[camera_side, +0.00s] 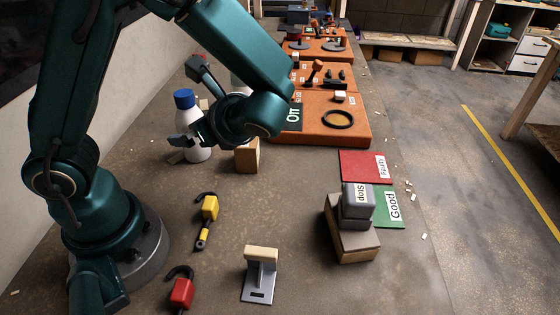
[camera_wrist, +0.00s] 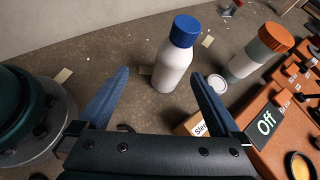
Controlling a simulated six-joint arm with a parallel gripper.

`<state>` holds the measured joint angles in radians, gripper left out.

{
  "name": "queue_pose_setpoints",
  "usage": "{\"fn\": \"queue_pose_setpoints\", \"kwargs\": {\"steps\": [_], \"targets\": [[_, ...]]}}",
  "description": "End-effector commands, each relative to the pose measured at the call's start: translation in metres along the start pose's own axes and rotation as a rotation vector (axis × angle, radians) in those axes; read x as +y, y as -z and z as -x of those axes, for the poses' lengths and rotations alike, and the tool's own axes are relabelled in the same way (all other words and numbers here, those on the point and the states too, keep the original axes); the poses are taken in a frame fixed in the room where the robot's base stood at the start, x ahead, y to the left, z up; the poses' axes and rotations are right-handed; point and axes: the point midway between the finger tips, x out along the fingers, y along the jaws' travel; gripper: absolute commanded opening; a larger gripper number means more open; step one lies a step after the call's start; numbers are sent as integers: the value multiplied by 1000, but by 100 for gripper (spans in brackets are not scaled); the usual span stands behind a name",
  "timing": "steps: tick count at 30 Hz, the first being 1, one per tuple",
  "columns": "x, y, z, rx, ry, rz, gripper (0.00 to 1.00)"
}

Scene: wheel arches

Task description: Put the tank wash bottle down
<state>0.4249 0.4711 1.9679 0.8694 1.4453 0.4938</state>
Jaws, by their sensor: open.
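The tank wash bottle, white with a blue cap (camera_side: 184,112), stands upright on the bench in the side view. In the wrist view the bottle (camera_wrist: 173,68) shows ahead of the fingertips, its label not visible. My gripper (camera_wrist: 160,76) is open, one finger on each side of the line to the bottle, with no finger seen pressing on it. In the side view my gripper (camera_side: 188,150) is low beside the bottle and partly covers its lower body.
A bottle with an orange cap (camera_wrist: 277,38) stands to the right, near orange trays (camera_side: 330,128). Padlocks (camera_side: 209,209) and a grey stop block (camera_side: 357,203) lie in front.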

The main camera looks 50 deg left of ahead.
Motion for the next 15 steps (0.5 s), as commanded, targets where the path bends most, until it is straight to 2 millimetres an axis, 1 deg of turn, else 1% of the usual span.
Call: {"fn": "queue_pose_setpoints", "kwargs": {"steps": [1, 3, 7, 12, 15], "targets": [[8, -3, 2, 72, -33, 86, 100], [20, -3, 6, 181, -85, 215, 100], [39, 0, 20, 385, -181, 467, 100], [53, 6, 47, 644, -297, 807, 100], [55, 7, 65, 794, -359, 1007, 100]]}}
